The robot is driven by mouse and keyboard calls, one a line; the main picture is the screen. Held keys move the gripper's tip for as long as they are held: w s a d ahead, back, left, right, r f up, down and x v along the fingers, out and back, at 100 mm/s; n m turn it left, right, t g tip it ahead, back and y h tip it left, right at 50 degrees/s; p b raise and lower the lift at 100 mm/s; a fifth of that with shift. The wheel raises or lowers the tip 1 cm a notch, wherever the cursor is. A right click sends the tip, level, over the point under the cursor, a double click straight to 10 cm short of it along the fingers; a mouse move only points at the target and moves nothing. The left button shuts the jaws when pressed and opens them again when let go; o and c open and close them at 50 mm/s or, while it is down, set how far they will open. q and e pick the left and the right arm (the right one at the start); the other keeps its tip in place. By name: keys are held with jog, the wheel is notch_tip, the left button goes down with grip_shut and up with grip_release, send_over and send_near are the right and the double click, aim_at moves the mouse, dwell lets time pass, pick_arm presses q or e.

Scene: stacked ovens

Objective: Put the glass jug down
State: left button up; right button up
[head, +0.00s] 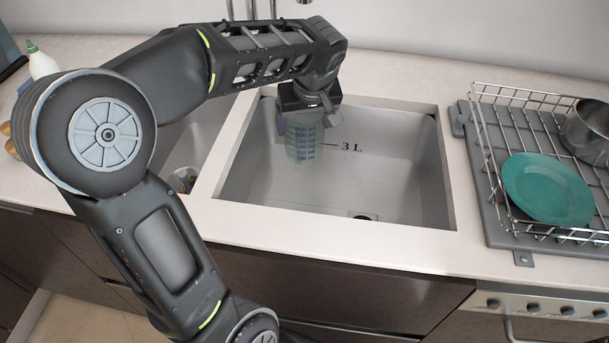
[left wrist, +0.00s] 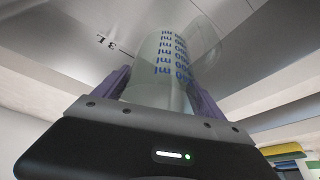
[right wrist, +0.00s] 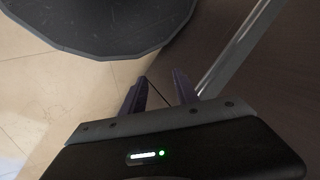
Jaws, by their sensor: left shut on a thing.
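The glass jug (head: 304,143) is clear with blue measuring marks and hangs inside the larger sink basin (head: 395,180), toward its back left. My left gripper (head: 305,112) is shut on the jug from above in the head view. In the left wrist view the jug (left wrist: 172,65) sits between the two purple fingers of my left gripper (left wrist: 160,85). Whether the jug's base touches the basin floor cannot be told. My right gripper (right wrist: 160,88) shows only in the right wrist view, with its fingers apart and nothing between them, low near a dark cabinet front.
A wire dish rack (head: 490,170) with a teal plate (head: 548,188) and a metal pot (head: 588,132) stands right of the sink. A smaller basin (head: 195,140) lies left. A white bottle (head: 42,63) stands at far left. The front counter strip (head: 340,240) is clear.

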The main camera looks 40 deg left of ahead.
aim_at(309, 135)
pick_arm(q)
jog(key=shift+f, duration=2.4)
jog(key=shift+f, duration=0.1)
jog(key=shift+f+b, duration=0.4)
jog(key=shift+f, duration=2)
jog(key=shift+f, duration=0.15)
jog(key=o, duration=1.7)
jog(key=shift+r, duration=0.3)
jog(key=p+v, duration=0.1)
jog(key=v, duration=1)
jog(key=shift+s+d+r, duration=0.1)
jog(key=shift+r, duration=0.25)
